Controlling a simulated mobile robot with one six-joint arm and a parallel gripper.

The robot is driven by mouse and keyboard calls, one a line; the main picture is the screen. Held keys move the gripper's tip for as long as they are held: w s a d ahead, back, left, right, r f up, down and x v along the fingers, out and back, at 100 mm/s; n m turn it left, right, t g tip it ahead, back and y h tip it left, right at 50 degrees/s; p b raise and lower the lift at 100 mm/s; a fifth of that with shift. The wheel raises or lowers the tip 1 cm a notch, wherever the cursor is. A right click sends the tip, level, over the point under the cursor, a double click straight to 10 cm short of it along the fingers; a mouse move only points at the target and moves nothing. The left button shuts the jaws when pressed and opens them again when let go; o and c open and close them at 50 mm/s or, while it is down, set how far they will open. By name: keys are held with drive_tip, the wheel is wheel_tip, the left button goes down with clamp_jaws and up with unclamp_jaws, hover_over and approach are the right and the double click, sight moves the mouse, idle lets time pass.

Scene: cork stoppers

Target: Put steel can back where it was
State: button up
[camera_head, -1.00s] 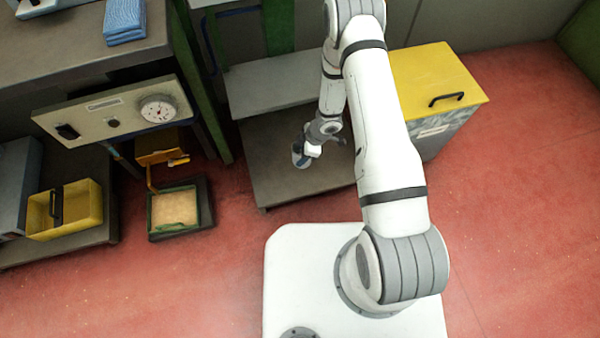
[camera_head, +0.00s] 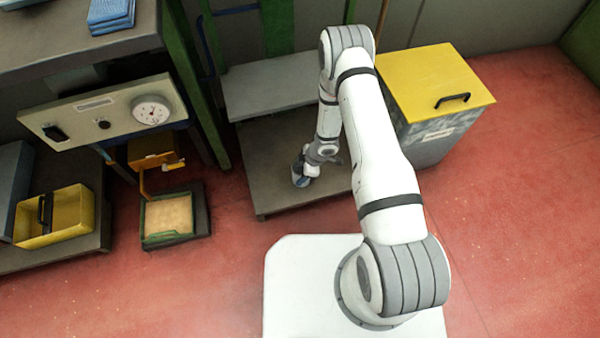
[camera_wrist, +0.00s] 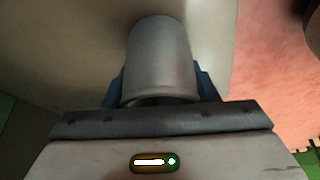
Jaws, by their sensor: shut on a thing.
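The steel can (camera_wrist: 158,58) is a plain grey cylinder in the wrist view, between the blue fingers of my gripper (camera_wrist: 160,88). My gripper is shut on it. In the head view my gripper (camera_head: 301,178) is low over the front left part of the lower grey shelf (camera_head: 270,195) of a grey rack. The can is small and partly hidden by the gripper there. I cannot tell whether the can touches the shelf.
An upper grey shelf (camera_head: 270,85) lies behind. A grey bin with a yellow lid (camera_head: 430,85) stands to the right. At left are a bench with a dial panel (camera_head: 105,112), a yellow tray (camera_head: 60,215) and a low framed pad (camera_head: 167,217). Red floor is clear in front.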

drive_tip(key=shift+f, duration=0.15)
drive_tip(key=o, duration=1)
drive_tip(key=p+v, duration=0.3)
drive_tip(key=v, duration=0.5)
drive_tip(key=shift+a, duration=0.1)
drive_tip(key=shift+f, duration=0.1)
